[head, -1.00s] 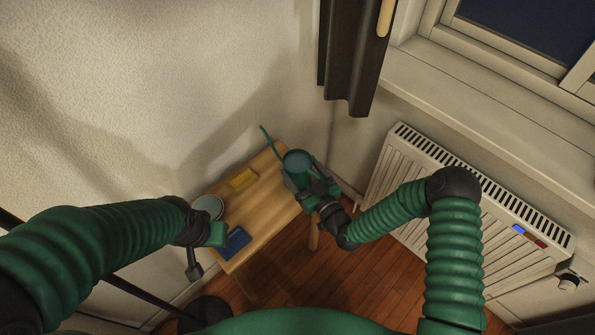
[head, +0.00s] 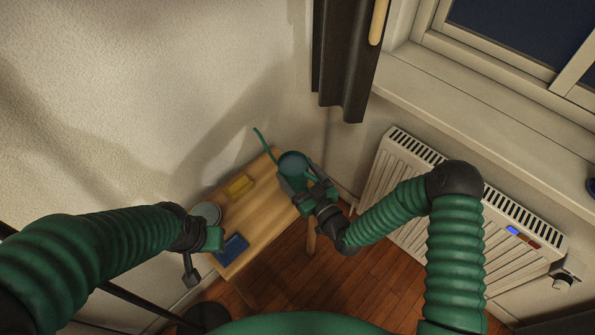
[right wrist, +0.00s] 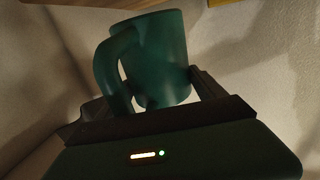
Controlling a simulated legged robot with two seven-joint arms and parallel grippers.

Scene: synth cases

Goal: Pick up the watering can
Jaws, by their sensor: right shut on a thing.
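The green watering can (head: 292,163) is at the far right end of the small wooden table (head: 262,212), its thin spout (head: 264,142) pointing up and left. My right gripper (head: 309,188) is shut on it from the near right side. In the right wrist view the can (right wrist: 168,55) sits between my fingers (right wrist: 150,98), slightly tilted, its handle (right wrist: 113,72) at the left. Its base is hidden in the head view, so I cannot tell whether it touches the table.
A radiator (head: 410,165) stands to the right under the window sill. A dark curtain (head: 343,60) hangs behind.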

